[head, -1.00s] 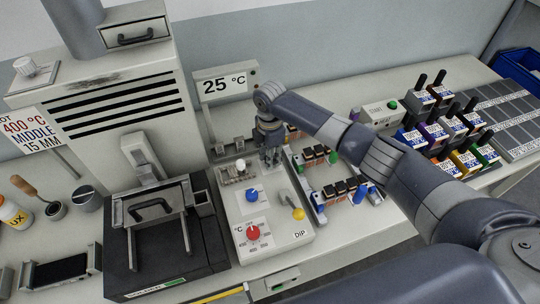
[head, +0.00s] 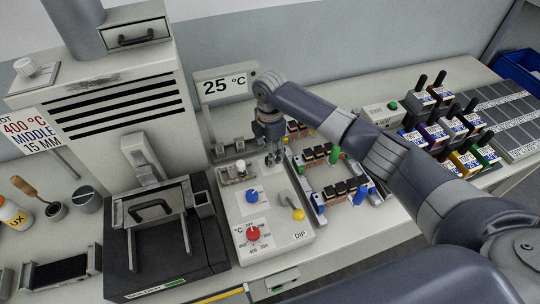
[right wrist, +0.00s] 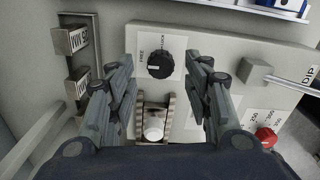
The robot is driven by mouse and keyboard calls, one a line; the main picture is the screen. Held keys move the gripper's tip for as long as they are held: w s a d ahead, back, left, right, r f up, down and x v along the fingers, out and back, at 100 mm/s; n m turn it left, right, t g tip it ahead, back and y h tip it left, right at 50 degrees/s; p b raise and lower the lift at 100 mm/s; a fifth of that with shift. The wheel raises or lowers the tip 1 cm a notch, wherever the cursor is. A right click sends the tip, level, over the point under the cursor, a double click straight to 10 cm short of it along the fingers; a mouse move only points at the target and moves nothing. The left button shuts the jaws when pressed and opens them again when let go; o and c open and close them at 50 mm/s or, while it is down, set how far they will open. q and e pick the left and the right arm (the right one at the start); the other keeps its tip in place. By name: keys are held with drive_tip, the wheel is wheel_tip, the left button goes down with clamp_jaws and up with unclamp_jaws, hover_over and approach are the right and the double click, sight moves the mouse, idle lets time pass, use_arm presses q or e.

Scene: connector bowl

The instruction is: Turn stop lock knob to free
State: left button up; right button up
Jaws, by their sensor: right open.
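The stop lock knob (right wrist: 160,64) is a round black knob on a white plate, with FREE printed at its left and LOCK at its upper right. My right gripper (right wrist: 162,72) is open in the right wrist view, with one finger on each side of the knob and nothing visibly held. I cannot tell how far above the knob the fingertips are. In the head view my right gripper (head: 274,158) points down over the far right part of the control panel (head: 276,212) and hides the knob. My left gripper is not in view.
A white knob (head: 241,166), a blue knob (head: 252,195), a red dial (head: 253,233) and a yellow-tipped lever (head: 298,214) share the panel. Racks of circuit boards (head: 340,190) stand close at its right. A dark solder machine (head: 165,235) stands at its left.

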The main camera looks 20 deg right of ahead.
wheel_tip(320, 180, up, 9)
idle(0.3)
drive_tip(key=shift+s, duration=0.1)
idle(0.4)
